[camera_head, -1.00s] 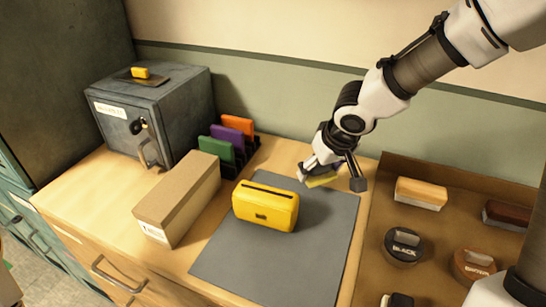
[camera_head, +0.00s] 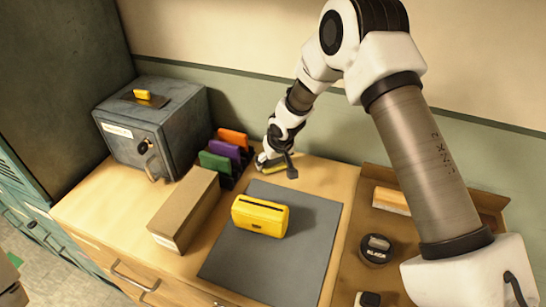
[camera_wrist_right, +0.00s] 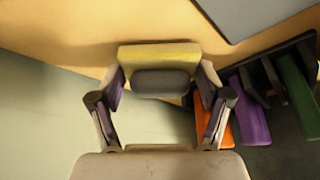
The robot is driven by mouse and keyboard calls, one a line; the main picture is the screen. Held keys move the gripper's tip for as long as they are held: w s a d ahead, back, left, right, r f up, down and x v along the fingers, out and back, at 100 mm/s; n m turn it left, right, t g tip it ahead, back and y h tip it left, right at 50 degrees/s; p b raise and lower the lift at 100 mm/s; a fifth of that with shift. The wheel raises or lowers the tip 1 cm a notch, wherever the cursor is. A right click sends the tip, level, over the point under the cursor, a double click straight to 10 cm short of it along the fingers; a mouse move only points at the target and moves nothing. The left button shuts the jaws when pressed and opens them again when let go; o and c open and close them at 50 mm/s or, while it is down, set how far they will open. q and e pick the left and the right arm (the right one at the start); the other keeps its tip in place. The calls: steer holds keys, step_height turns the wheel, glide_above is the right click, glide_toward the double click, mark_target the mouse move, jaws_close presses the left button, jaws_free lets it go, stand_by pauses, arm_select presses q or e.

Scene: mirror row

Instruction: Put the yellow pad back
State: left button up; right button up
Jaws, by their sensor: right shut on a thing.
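My right gripper (camera_head: 275,165) is shut on the yellow pad (camera_head: 270,168), just to the right of the pad rack and above the desk's back part. In the right wrist view the yellow pad (camera_wrist_right: 158,53) shows with a dark grey part, held between the fingers of the gripper (camera_wrist_right: 160,88). The dark rack (camera_head: 226,181) holds a green pad (camera_head: 214,163), a purple pad (camera_head: 223,151) and an orange pad (camera_head: 233,138) upright. In the wrist view the rack (camera_wrist_right: 296,131) is at right, close to the gripper's right finger. My left gripper is out of view.
A yellow slotted box (camera_head: 259,217) stands on the grey mat (camera_head: 290,257). A long cardboard box (camera_head: 184,208) lies left of it. A grey safe (camera_head: 152,126) stands at the back left. A brown tray (camera_head: 343,235) with brushes and tins is at right.

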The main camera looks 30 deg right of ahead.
steer(key=shift+f, duration=0.15)
steer(key=shift+f, duration=0.15)
steer(key=o, duration=1)
steer(key=shift+r, duration=0.3)
steer(key=shift+s+r, duration=0.1)
steer(key=shift+r, duration=0.1)
steer(key=b+v, duration=0.1)
steer(key=v, duration=1)
steer(key=shift+s+r+b, duration=0.15)
steer(key=shift+r+b, duration=0.05)
steer(key=shift+b, duration=0.1)
